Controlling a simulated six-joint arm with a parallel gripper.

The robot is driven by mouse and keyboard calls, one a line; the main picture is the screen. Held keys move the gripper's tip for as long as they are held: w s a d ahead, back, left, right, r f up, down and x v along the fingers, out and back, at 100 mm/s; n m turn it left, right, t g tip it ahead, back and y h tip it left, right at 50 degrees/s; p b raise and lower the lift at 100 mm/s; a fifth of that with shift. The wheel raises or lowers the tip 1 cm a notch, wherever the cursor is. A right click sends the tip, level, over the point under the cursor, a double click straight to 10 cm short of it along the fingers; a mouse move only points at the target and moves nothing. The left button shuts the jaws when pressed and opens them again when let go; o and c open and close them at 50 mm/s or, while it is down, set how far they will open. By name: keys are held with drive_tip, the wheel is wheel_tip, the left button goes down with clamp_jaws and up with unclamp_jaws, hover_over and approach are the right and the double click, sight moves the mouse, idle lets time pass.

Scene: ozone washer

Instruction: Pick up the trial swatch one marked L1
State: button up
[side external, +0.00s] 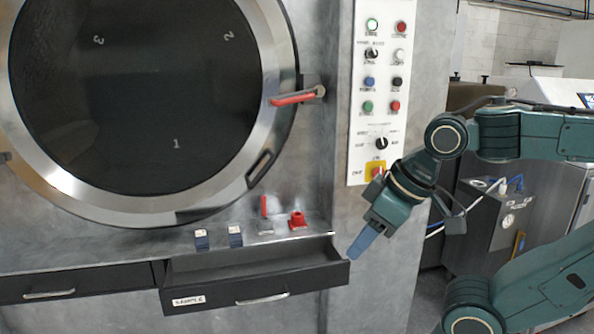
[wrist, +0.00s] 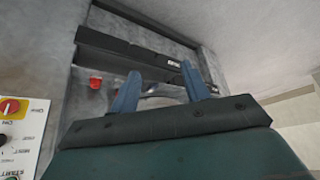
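Two small dark blue swatches with pale tops, a left one (side external: 201,240) and a right one (side external: 235,237), sit side by side on the ledge above the open drawer. Their markings are too small to read, so I cannot tell which is L1. My gripper (side external: 358,247) is to the right of both swatches, beside the drawer's right end and apart from them. In the wrist view my gripper's (wrist: 161,78) two blue fingers are spread with nothing held between them. I cannot make out the swatches in the wrist view.
The drawer (side external: 258,264) labelled SAMPLE is pulled out and looks empty inside. The round door (side external: 283,65) and control panel (side external: 361,105) are above.

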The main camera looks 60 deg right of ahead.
drive_tip(key=shift+o, duration=1.4)
drive_tip(key=m+g+h, duration=0.1)
drive_tip(key=m+h, duration=0.4)
drive_tip(key=m, duration=0.4)
hover_over(236, 239)
drive_tip(key=shift+s+f, duration=0.15)
drive_tip(key=shift+f, duration=9.95)
